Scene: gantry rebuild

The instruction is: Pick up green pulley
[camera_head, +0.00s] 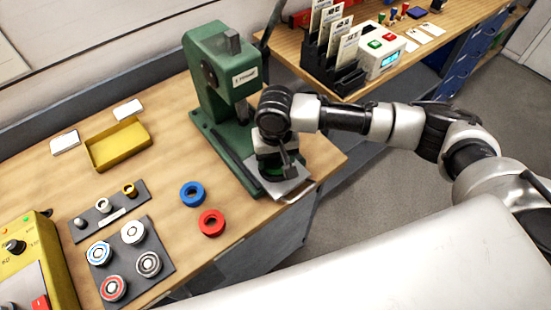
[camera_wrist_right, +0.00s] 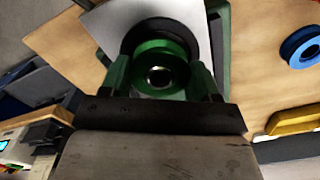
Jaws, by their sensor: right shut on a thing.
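The green pulley (camera_wrist_right: 160,68) is a round ring with a metal-rimmed hole, seen between the fingers in the right wrist view. My right gripper (camera_wrist_right: 160,78) is shut on it, with one finger on each side. In the head view my right gripper (camera_head: 277,160) is at the base of the green press, over a light metal plate (camera_head: 290,187); the pulley is mostly hidden there by the gripper. Whether the pulley touches the plate cannot be told. My left gripper is not in view.
The green press (camera_head: 225,75) stands right behind my gripper. A blue pulley (camera_head: 192,194) and a red pulley (camera_head: 212,222) lie on the bench to its left. A yellow tray (camera_head: 118,146), dark boards with parts (camera_head: 132,262) and a card rack (camera_head: 333,70) are further off.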

